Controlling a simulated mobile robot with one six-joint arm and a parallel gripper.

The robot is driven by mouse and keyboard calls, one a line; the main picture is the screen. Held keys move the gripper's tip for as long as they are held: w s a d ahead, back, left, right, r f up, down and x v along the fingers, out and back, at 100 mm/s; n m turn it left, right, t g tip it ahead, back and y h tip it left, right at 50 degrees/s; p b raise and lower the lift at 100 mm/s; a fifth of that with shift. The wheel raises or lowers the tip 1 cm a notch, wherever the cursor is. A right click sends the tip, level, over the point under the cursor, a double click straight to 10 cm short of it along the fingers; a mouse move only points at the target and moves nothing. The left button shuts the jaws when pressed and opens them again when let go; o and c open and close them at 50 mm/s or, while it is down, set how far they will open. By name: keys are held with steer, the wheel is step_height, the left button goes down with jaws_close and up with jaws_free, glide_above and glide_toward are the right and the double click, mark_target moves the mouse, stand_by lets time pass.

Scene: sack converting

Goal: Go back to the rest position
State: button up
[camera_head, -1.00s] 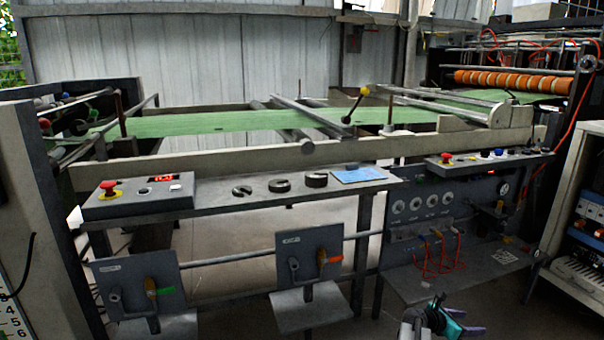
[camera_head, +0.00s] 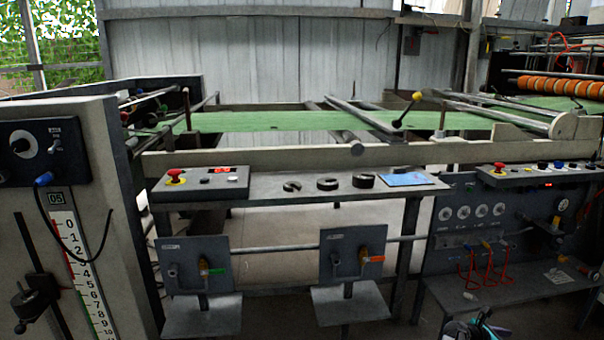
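My gripper (camera_head: 478,328) shows only in part at the bottom edge of the head view, right of the middle. Its dark body and teal and purple parts are visible, and the rest is cut off by the frame. I cannot tell whether its fingers are open or shut. No object shows in it. It is low in front of the machine, below the right-hand control panel (camera_head: 462,243).
A long machine carries a green sheet (camera_head: 270,120) across the view. A narrow shelf (camera_head: 290,188) holds a red-button box (camera_head: 200,184), dark rings and a blue card (camera_head: 405,179). Two valve plates (camera_head: 200,264) (camera_head: 352,253) stand below. A scaled cabinet (camera_head: 95,215) stands left.

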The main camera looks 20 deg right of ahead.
steer(key=w+a+r+n+t+p, duration=0.2)
steer(key=w+a+p, duration=0.45)
steer(key=w, duration=0.25)
steer(key=w+a+f+t+y+p, duration=0.1)
steer(key=w+a+p, duration=0.25)
steer(key=a, duration=0.55)
steer(key=w+a+n+y+p, duration=0.1)
steer(key=w+a+y+p, duration=0.1)
steer(key=a+p, duration=0.5)
steer(key=w+a+f+t+y+p, duration=0.1)
steer(key=w+a+p, duration=0.15)
steer(key=a, duration=0.95)
steer(key=s+a+m+g+y+p, duration=0.2)
steer(key=s+a+m, duration=0.4)
steer(key=a, duration=0.5)
steer(key=s+a+m+g+y+p, duration=0.2)
steer(key=s+a+m+y+p, duration=0.2)
steer(key=s+a, duration=0.4)
steer(key=s+a+m+g+y+p, duration=0.1)
steer(key=s+a+m+y+p, duration=0.2)
steer(key=s+a+m, duration=0.4)
steer(key=shift+a+r+m+g+p, duration=0.4)
steer(key=shift+a+m+p, duration=0.6)
steer(key=shift+a, duration=3.75)
steer(key=shift+s, duration=0.1)
